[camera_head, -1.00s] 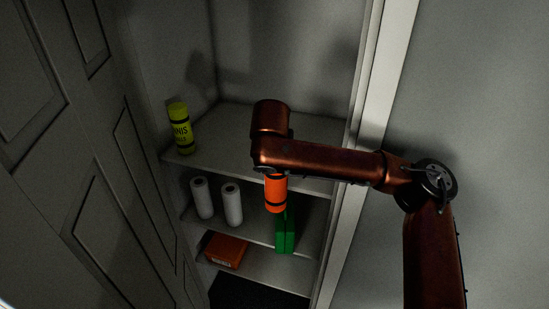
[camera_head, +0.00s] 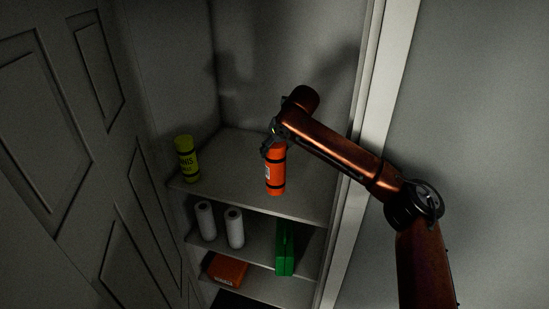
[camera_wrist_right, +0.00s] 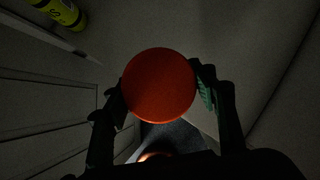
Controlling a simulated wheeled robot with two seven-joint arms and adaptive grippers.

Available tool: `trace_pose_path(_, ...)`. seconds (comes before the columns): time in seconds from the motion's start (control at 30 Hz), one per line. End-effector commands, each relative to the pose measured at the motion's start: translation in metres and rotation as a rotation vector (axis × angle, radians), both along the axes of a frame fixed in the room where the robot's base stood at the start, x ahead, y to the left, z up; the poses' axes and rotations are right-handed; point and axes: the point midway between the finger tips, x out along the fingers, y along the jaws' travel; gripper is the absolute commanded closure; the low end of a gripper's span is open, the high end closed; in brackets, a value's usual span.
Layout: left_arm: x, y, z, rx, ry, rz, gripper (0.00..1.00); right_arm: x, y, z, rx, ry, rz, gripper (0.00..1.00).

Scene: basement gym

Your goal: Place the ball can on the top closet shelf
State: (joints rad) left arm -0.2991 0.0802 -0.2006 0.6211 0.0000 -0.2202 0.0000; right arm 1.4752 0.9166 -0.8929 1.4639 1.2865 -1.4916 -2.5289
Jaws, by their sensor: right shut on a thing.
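The orange ball can (camera_head: 275,173) with dark bands is upright in my right gripper (camera_head: 272,146). In the head view it appears over the top closet shelf (camera_head: 232,182), near the front edge. I cannot tell whether its base touches the shelf. In the right wrist view the can's round orange end (camera_wrist_right: 158,85) lies between my two dark fingers, which are shut on it. A yellow-green tennis can (camera_head: 187,160) stands on the same shelf to the left, apart from the orange can. It also shows in the right wrist view (camera_wrist_right: 62,12). My left gripper is not in view.
Lower shelves hold two white rolls (camera_head: 234,228), a green box (camera_head: 285,247) and an orange box (camera_head: 227,271). A panelled door (camera_head: 70,130) is at the left, and a white door frame (camera_head: 381,125) at the right. The top shelf is bare between the two cans.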

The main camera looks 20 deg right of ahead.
Motion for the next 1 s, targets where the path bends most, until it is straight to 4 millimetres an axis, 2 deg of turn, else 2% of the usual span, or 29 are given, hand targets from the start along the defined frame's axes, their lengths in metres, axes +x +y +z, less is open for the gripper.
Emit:
trace_pose_path(0.03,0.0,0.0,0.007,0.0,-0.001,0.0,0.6,0.007,-0.002,-0.01,-0.001,0.007,-0.002,0.93)
trace_pose_path(0.2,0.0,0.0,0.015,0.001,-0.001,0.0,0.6,0.025,-0.006,-0.032,-0.001,0.003,0.0,0.93)
trace_pose_path(0.47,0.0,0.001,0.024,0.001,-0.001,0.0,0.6,0.04,-0.009,-0.053,-0.001,0.006,0.0,0.93)
trace_pose_path(0.63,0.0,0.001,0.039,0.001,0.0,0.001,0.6,0.038,-0.01,-0.074,-0.002,0.004,-0.001,0.93)
trace_pose_path(0.9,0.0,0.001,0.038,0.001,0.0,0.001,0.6,0.038,-0.009,-0.081,0.0,0.001,-0.001,0.93)
trace_pose_path(0.93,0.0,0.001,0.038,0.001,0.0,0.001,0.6,0.038,-0.009,-0.081,0.0,0.003,-0.001,0.45)
trace_pose_path(1.0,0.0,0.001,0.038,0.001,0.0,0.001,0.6,0.038,-0.009,-0.081,0.0,0.003,-0.001,0.41)
